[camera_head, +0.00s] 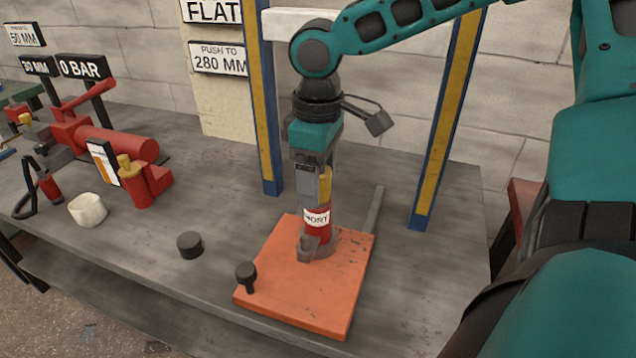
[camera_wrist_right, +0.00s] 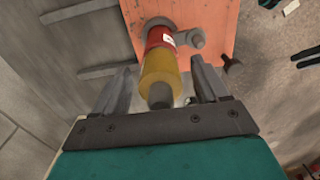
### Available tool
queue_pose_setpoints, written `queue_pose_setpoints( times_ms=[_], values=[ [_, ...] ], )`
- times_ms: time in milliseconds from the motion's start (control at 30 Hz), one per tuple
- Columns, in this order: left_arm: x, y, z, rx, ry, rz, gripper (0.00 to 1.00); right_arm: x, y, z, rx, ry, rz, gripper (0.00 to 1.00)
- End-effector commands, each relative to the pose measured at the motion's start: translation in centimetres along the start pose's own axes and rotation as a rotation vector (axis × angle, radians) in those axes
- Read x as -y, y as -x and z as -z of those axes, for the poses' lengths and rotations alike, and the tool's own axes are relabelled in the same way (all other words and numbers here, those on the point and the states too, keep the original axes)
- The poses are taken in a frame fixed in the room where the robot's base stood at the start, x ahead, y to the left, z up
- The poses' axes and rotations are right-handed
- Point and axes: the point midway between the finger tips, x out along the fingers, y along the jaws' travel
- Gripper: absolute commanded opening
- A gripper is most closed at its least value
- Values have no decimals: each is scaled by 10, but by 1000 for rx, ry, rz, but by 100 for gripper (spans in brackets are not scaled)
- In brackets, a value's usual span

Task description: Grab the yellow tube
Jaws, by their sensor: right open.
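The yellow tube (camera_wrist_right: 162,72) has a grey end cap and stands over a red section with a white label; the label's lettering reads only in part. In the head view the yellow part (camera_head: 325,184) shows beside a gripper finger, above the red section (camera_head: 316,221). This stands upright on an orange plate (camera_head: 280,273), with a grey lug at its foot. My right gripper (camera_head: 316,180) points down over the tube, open. In the wrist view its jaws (camera_wrist_right: 163,66) lie on either side of the yellow part, apparently with gaps. My left gripper is not in view.
Blue and yellow posts (camera_head: 262,110) and (camera_head: 446,120) stand either side of my right arm. A black knob (camera_head: 246,275) stands on the plate's corner. A black puck (camera_head: 190,244), a white cup (camera_head: 87,210) and a red pump (camera_head: 118,143) are to the left on the grey bench.

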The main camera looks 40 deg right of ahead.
Motion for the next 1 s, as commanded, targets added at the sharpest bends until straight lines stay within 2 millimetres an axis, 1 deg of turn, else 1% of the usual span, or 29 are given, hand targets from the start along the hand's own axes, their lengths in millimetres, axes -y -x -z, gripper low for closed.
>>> queue_pose_setpoints(
  times_ms=[33, 233, 600, 900, 967, 1000],
  values=[
    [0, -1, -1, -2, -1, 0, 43, 0, -4, 0, 1, 1, -1, 73],
    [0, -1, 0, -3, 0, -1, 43, 0, -4, 0, 0, 0, -1, 73],
    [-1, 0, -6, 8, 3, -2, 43, 0, -3, 0, 0, 0, -1, 38],
    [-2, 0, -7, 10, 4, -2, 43, 0, -3, 0, 0, 0, -1, 9],
    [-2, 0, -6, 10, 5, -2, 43, 0, -3, 0, -2, 0, -2, 4],
    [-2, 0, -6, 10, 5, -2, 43, 0, -3, 0, -2, 0, -2, 4]
  ],
)
